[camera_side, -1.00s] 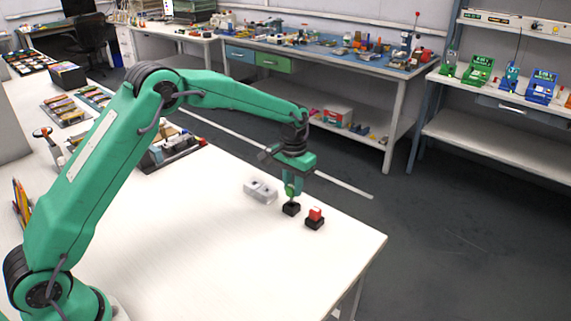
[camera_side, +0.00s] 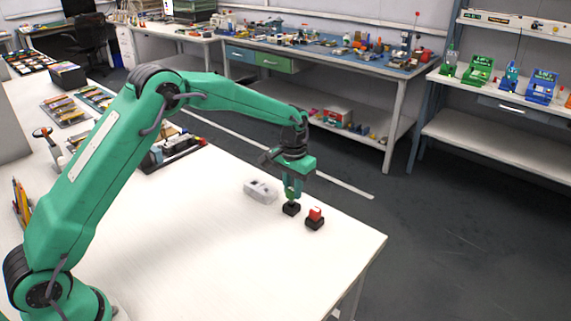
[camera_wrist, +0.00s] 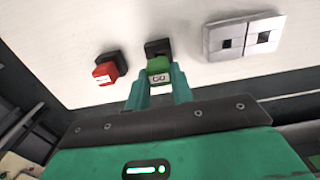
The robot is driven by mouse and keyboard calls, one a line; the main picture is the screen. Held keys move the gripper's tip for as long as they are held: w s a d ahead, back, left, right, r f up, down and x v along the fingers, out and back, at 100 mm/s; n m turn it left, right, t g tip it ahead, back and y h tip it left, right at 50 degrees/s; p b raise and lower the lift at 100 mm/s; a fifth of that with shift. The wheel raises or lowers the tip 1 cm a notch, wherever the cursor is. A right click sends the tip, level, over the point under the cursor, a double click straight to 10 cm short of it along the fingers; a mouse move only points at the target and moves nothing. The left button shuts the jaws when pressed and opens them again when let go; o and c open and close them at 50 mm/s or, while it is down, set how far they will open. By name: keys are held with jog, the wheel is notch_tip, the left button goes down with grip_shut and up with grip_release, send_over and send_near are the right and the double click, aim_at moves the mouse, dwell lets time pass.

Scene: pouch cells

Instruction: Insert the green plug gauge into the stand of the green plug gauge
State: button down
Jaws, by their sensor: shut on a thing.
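The green plug gauge (camera_wrist: 159,66), with a pale GO label, is between the fingers of my gripper (camera_wrist: 158,90) in the wrist view. My gripper (camera_side: 292,197) is shut on it, directly above the small black stand (camera_side: 291,209) in the side view. The stand also shows just beyond the gauge in the wrist view (camera_wrist: 157,45). The gauge's lower end is hidden, so I cannot tell how deep it sits in the stand.
A red gauge (camera_side: 315,213) sits in its own black stand (camera_side: 314,224) close to the right. A grey block (camera_side: 260,190) with two square holes (camera_wrist: 227,43) lies to the left. The table (camera_side: 240,265) in front is clear; its edge is near behind.

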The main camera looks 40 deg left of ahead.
aim_at(293, 188)
jog(key=shift+f, duration=1.3)
dwell(0.5)
jog(key=c, duration=1.1)
grip_release()
jog(key=shift+c, duration=0.2)
jog(key=shift+r, duration=0.1)
jog(key=shift+r, duration=3.85)
